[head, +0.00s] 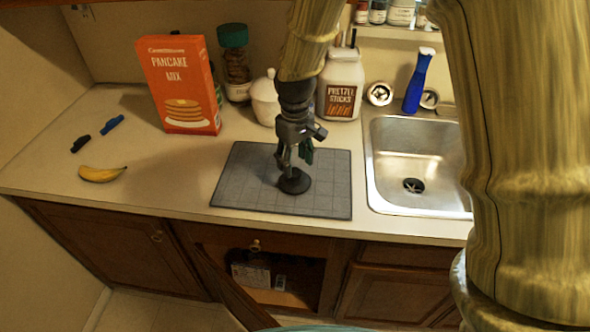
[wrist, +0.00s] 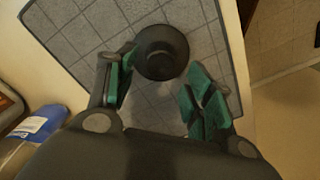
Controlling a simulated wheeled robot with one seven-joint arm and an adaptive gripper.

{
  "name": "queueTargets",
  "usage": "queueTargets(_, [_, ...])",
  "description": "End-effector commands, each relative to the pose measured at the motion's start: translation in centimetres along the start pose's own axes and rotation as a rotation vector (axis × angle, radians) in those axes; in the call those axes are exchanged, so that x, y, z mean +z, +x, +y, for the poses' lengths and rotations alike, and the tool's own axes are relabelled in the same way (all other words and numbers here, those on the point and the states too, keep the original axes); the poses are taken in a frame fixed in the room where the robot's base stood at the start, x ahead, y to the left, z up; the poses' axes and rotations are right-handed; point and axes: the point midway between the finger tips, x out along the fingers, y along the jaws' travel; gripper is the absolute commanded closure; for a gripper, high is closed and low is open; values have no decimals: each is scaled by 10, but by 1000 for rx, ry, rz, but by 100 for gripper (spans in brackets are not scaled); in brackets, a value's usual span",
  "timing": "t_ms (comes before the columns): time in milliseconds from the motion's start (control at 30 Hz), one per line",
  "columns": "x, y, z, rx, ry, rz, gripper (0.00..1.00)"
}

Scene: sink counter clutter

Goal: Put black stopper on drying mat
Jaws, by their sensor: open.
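The black stopper (head: 294,181) is a round dark disc on the grey drying mat (head: 238,188), right of the mat's middle in the head view. In the wrist view the stopper (wrist: 162,52) shows against the grey tiled mat (wrist: 92,32), close to the fingertips. My gripper (head: 292,165) is above the stopper, pointing down. In the wrist view my gripper (wrist: 160,85) has its green-padded fingers spread apart, with a gap between them. The stopper appears at the far end of that gap, and I cannot tell whether a finger touches it.
The metal sink (head: 415,150) lies right of the mat. A banana (head: 102,174) and two markers lie left. The counter between banana and mat is clear.

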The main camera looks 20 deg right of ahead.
Motion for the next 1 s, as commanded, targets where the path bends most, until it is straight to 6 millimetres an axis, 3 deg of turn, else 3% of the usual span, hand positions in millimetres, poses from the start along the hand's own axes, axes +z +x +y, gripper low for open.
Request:
queueTargets(500, [0, -63, 0, -1, 1, 1, 48])
queueTargets(1000, [0, -72, 0, -1, 1, -1, 48])
